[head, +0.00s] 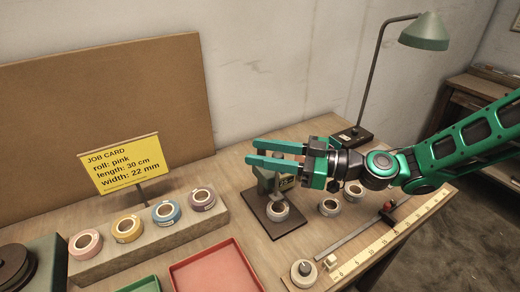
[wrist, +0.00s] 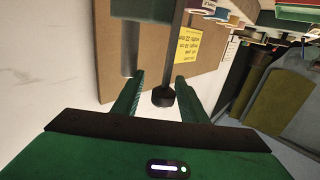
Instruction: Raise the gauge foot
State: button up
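The thickness gauge stands on a dark base plate (head: 289,226) on the bench, with its green body (head: 266,184) partly hidden by my gripper. A pale roll (head: 278,210) sits on the plate. My gripper (head: 253,151) is open over the top of the gauge, its two green fingers pointing left with a gap between them. In the wrist view a black knob (wrist: 163,97) on a dark rod (wrist: 177,45) shows between the open fingers (wrist: 160,78), with space on both sides. The gauge foot is hidden, so its height cannot be told.
Several coloured tape rolls sit on a wooden block (head: 150,245) at left, behind a green tray and a red tray (head: 215,272). A yellow job card (head: 122,163) stands behind. Loose pale rolls (head: 329,207), a ruler (head: 395,232) and a lamp (head: 424,32) are at right.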

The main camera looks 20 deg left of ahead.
jog(key=w+d, duration=0.1)
jog(key=d, duration=0.9)
jog(key=shift+w+d, duration=0.2)
jog(key=shift+w, duration=0.2)
